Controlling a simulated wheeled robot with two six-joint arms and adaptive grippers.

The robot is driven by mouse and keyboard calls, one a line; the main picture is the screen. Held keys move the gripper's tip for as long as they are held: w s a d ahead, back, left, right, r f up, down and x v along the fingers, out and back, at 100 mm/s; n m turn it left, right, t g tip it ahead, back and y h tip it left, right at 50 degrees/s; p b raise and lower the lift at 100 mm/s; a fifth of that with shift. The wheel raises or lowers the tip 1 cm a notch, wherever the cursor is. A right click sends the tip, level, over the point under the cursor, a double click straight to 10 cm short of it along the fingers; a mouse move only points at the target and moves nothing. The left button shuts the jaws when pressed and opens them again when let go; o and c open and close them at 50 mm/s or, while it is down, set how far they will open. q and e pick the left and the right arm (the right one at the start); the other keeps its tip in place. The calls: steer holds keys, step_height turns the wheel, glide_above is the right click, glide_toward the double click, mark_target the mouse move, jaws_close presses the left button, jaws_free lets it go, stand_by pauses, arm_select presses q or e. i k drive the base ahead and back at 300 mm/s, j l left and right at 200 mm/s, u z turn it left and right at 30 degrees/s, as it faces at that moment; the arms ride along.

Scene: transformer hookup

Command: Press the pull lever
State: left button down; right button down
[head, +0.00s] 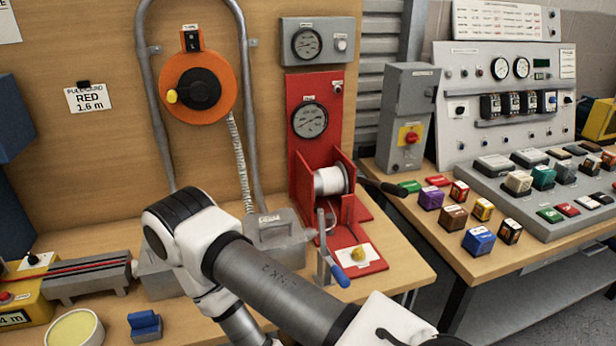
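A red stand (303,110) at the back of the wooden bench carries a gauge and a white spool (330,181). A dark lever handle (380,187) sticks out to the right beside the spool. A crank with a blue handle (341,276) stands at the front of the red base, next to a yellow knob (358,252) on a white plate. No label reads "pull lever" legibly, so I cannot tell which part it names. One of my arms crosses the lower middle, in front of the bench. Neither gripper shows.
An orange reel (198,88) and a bent grey pipe (150,100) are on the back board. A grey box (274,232) stands left of the crank. On the right table are several coloured blocks, a grey switch box (408,115) and a control panel (500,110). A gap separates the tables.

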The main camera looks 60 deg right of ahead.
mark_target(402, 192)
steer(key=i+z, duration=0.1)
steer(key=z, duration=0.85)
steer(key=i+j+z, duration=0.1)
steer(key=z, duration=0.35)
steer(key=j, duration=0.1)
